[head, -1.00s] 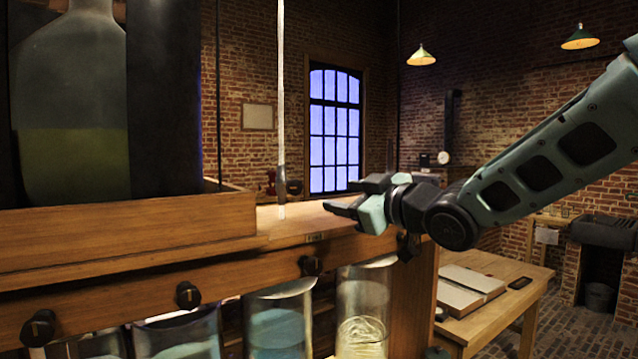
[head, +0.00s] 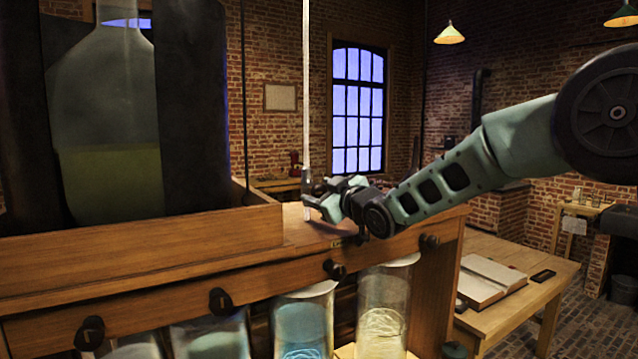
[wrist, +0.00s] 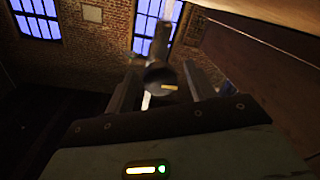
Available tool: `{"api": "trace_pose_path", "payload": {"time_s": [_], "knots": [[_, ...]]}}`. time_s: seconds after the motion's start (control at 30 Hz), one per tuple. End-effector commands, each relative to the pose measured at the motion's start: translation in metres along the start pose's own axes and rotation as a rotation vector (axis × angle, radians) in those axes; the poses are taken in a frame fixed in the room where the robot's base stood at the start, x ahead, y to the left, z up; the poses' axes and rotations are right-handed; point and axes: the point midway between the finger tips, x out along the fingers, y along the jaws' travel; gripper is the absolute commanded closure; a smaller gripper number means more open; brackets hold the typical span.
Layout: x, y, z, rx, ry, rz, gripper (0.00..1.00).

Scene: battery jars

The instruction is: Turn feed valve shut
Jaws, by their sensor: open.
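The feed valve (head: 307,176) is a dark fitting low on the thin upright glass tube (head: 306,80), above the wooden bench top. Its lower part is partly hidden by my gripper (head: 313,197) in the head view. The knob sits between the two fingers of my gripper (wrist: 163,88). The fingers are open, one on each side, and I see gaps beside the knob; contact cannot be told.
A large bottle of greenish liquid (head: 110,170) stands in a wooden tray (head: 150,245) at left. Several dark knobs line the front rail (head: 275,285), above glass jars (head: 383,310). A side table (head: 530,300) holds an open book (head: 490,280).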

Motion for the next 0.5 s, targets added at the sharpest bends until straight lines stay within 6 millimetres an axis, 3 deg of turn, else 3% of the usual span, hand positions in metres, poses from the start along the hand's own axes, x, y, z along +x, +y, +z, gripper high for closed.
{"api": "trace_pose_path", "payload": {"time_s": [0.43,0.5], "knots": [[0.0099,-0.0008,0.0008,0.000,-0.001,-0.001,0.45],[0.0099,-0.0007,0.0008,0.000,-0.001,0.000,0.65]]}}
